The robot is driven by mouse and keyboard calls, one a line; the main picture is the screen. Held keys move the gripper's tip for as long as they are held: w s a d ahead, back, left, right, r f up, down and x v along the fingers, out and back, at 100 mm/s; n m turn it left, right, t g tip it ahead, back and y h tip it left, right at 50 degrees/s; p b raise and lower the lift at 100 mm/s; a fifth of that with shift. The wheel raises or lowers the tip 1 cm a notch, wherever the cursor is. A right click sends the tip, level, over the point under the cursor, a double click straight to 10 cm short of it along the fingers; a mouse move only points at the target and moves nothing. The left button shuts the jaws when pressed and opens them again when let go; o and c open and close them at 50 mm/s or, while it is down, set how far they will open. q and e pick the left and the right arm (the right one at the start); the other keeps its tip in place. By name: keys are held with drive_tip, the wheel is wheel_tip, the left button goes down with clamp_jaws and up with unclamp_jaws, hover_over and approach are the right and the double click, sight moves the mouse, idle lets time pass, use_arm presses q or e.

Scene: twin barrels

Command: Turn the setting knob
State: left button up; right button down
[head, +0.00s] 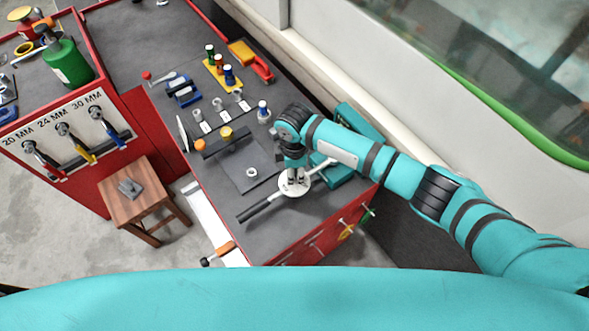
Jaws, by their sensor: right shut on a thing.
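A long bar tool with a black handle (260,208) lies across the front of the dark bench top, and its silver shaft runs up to the right. A round white dial (284,190) sits midway along it. My right gripper (294,179) points down at the middle of the dial and is shut there. The small setting knob appears to be between its fingers, mostly hidden by them. My left gripper is not in view.
A dark plate with a metal ring (251,172) lies just behind the bar. A teal case (336,172) stands close on the right. Sockets, a blue vise (183,92) and a yellow rack (222,75) stand farther back. A wooden stool (143,191) is at the left.

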drive_tip(key=shift+n, duration=0.6)
drive_tip(key=c, duration=1)
unclamp_jaws()
drive_tip(key=shift+c, duration=0.2)
drive_tip(key=shift+r, duration=0.15)
wheel_tip(320, 180, up, 12)
